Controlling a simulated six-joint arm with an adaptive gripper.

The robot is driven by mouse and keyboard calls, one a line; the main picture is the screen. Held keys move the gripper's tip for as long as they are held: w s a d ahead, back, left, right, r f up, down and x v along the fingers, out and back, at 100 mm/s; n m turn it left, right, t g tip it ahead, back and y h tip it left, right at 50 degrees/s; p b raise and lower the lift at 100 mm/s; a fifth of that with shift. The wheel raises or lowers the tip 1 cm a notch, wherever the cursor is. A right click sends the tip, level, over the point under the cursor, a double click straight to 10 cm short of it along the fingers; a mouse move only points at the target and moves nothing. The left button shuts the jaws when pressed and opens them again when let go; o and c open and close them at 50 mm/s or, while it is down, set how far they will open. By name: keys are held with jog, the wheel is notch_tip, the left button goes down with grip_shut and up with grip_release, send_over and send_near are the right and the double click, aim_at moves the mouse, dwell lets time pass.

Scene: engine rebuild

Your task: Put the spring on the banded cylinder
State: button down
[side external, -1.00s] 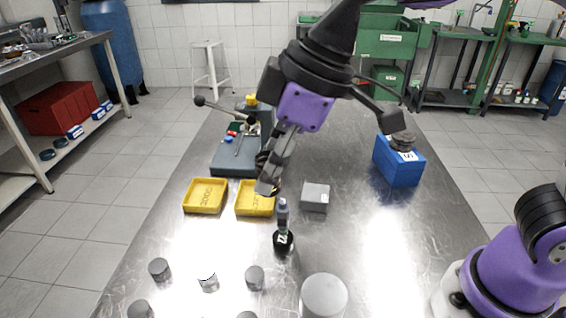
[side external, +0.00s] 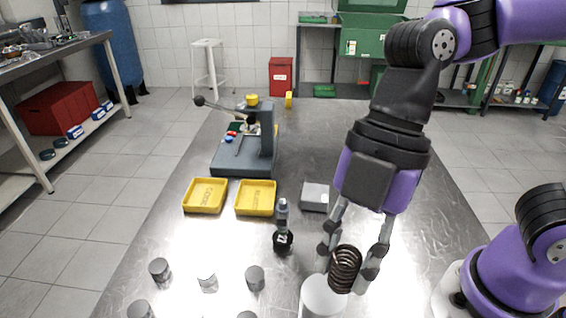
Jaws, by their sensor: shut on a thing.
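My gripper (side external: 348,262) is shut on a dark brown coil spring (side external: 345,270), with one finger on each side of it. The spring is tilted and appears in front of the upper right edge of a wide light grey cylinder (side external: 318,300). I cannot tell whether the two touch. Small grey cylinders stand to the left: one (side external: 160,271) at the far left, one (side external: 208,283) with a bright top, one (side external: 255,278) nearer the wide cylinder, and others at the bottom edge. No band is clear on any of them.
A dark-based bottle-like part (side external: 283,236) stands close left of my gripper. A grey block (side external: 315,197), two yellow trays (side external: 205,195) (side external: 255,197) and a lever press (side external: 240,165) are farther back.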

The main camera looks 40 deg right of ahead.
jog(key=shift+w+d+f, duration=0.15)
jog(key=shift+w+f, duration=0.4)
jog(key=shift+w, duration=0.35)
jog(key=shift+f, duration=2)
jog(key=shift+f, duration=0.15)
jog(key=c, duration=0.6)
grip_release()
jog(key=shift+w, duration=0.1)
jog(key=v, duration=1.2)
jog(key=w+d+f+m+t+h, duration=0.1)
jog(key=d+f+m+t+h, duration=0.1)
jog(key=d+m, duration=0.5)
jog(key=w+d+f+m+t+h, duration=0.1)
jog(key=d+f+m+t+h, duration=0.1)
jog(key=d+m, duration=0.5)
jog(key=f+m+t, duration=0.1)
jog(key=m+t, duration=0.1)
jog(key=m, duration=0.4)
jog(key=shift+w+d+m+t, duration=0.2)
jog(key=shift+w+m+t, duration=0.1)
jog(key=shift+w+t, duration=0.1)
